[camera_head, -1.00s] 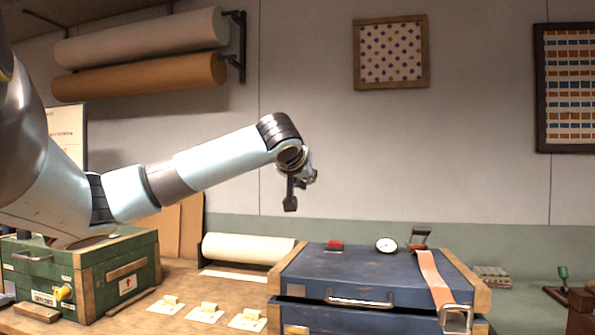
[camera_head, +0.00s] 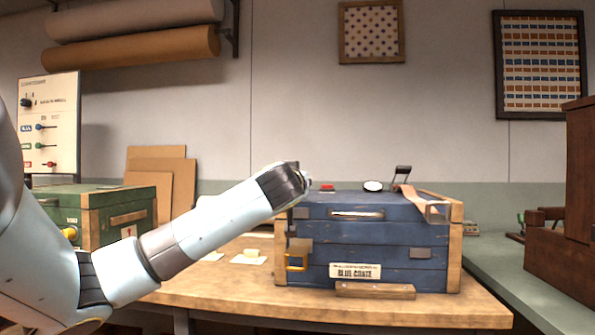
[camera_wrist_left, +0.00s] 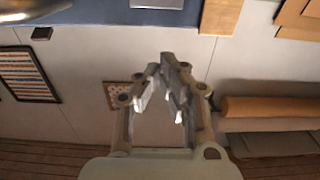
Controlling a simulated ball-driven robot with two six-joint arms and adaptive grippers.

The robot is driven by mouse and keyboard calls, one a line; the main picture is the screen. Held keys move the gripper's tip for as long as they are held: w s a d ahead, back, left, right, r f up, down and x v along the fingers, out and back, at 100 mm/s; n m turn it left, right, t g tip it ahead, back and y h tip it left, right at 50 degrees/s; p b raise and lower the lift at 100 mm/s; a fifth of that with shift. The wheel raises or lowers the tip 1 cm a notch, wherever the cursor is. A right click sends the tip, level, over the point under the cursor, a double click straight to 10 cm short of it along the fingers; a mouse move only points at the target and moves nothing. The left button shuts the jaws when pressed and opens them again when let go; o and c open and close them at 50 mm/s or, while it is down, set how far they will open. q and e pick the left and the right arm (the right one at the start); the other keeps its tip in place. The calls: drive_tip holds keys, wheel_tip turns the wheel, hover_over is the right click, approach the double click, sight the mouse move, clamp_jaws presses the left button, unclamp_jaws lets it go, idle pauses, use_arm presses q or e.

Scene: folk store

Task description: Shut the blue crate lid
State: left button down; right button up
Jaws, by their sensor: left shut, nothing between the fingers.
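The blue crate (camera_head: 400,258) stands on the wooden bench, its front toward me, with a label reading "BLUE CRATE". Its blue lid (camera_head: 385,212), with a metal front handle and a tan strap (camera_head: 415,197) at the right, lies about level on top. No wide gap shows along the front seam, though I cannot tell whether it is fully down.
A green crate (camera_head: 120,214) stands at the left, behind my arm. A wooden block (camera_head: 375,290) lies in front of the blue crate. A red item (camera_head: 327,188) and a white round dial (camera_head: 373,186) are on its top. A dark wooden cabinet (camera_head: 580,255) is at the right.

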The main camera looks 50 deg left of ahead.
use_arm(q)
drive_tip(key=shift+s+d+f+b, duration=0.1)
drive_tip(key=shift+f+b, duration=0.05)
drive_tip(key=shift+f, duration=0.6)
drive_tip(key=shift+s+d+f+b, duration=0.1)
drive_tip(key=shift+d+f+b, duration=0.1)
drive_tip(key=shift+f, duration=0.5)
drive_tip(key=shift+s+d+f+b, duration=0.1)
drive_tip(key=shift+f+b, duration=0.05)
drive_tip(key=shift+f, duration=0.6)
use_arm(e)
drive_tip(key=shift+s+f, duration=0.15)
drive_tip(key=shift+f, duration=0.5)
use_arm(q)
wheel_tip(320, 180, up, 5)
drive_tip(key=p, duration=0.3)
drive_tip(key=s+d+f, duration=0.2)
drive_tip(key=s+d, duration=0.4)
drive_tip(key=s, duration=0.1)
drive_tip(key=shift+f+p, duration=0.35)
use_arm(e)
drive_tip(key=r, duration=0.2)
drive_tip(key=d+r, duration=0.1)
drive_tip(key=shift+w+r, duration=0.25)
drive_tip(key=shift+r, duration=0.1)
